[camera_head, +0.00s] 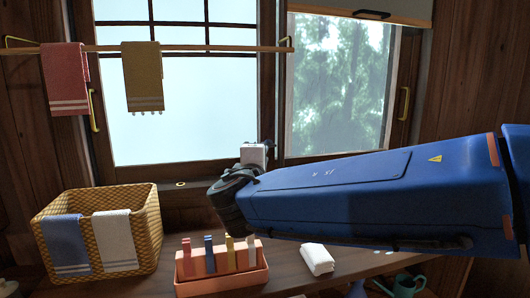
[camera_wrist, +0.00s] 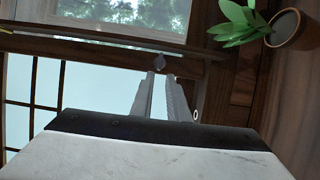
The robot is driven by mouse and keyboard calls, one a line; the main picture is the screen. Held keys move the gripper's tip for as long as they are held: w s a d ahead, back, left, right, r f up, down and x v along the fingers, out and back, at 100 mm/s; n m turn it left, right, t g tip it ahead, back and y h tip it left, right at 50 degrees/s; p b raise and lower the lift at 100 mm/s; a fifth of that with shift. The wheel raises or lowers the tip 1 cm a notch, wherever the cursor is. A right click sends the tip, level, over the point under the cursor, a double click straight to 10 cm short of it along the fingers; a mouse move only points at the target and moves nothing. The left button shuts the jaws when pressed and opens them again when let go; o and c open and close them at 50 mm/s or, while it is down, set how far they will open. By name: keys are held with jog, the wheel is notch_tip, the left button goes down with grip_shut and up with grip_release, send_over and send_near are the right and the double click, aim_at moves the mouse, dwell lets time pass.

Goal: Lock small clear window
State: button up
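The window has a pale, dark-barred left pane (camera_head: 190,105) and a clear right pane (camera_head: 335,85) with trees behind it. The clear pane also shows at the top of the wrist view (camera_wrist: 135,12). In the head view my gripper (camera_head: 258,150) is partly hidden by my arm, at the frame between the panes.
A towel rail (camera_head: 210,48) crosses the left pane, bearing a red towel (camera_head: 64,80) and a yellow towel (camera_head: 142,75). A wicker basket (camera_head: 150,225), a peg box (camera_head: 225,282) and a white cloth (camera_head: 317,259) stand below. A potted plant (camera_wrist: 287,28) is in the wrist view.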

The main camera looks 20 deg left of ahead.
jog(key=s+d, duration=0.1)
jog(key=s, duration=0.8)
jog(key=shift+d, duration=0.25)
jog(key=w+d+f+m+g+h, duration=0.1)
jog(key=d+f+m+g+h, duration=0.2)
jog(key=d, duration=0.9)
jog(key=w+d+f+m+g+h, duration=0.1)
jog(key=d+f+m+g+h, duration=0.15)
jog(key=d+f, duration=0.6)
jog(key=w+d+f+m+g+h, duration=0.15)
jog(key=d+m, duration=0.25)
jog(key=d, duration=1)
jog(key=s+d+f+m+g+y, duration=0.2)
jog(key=s+d+f+m, duration=0.3)
jog(key=s, duration=0.5)
jog(key=s+d+f+m+g+y, duration=0.2)
jog(key=s+d+f+m+g, duration=0.2)
jog(key=s+d+f, duration=0.4)
jog(key=shift+s+d+f+m, duration=0.35)
jog(key=shift+s+f+m, duration=0.45)
jog(key=shift+s, duration=0.4)
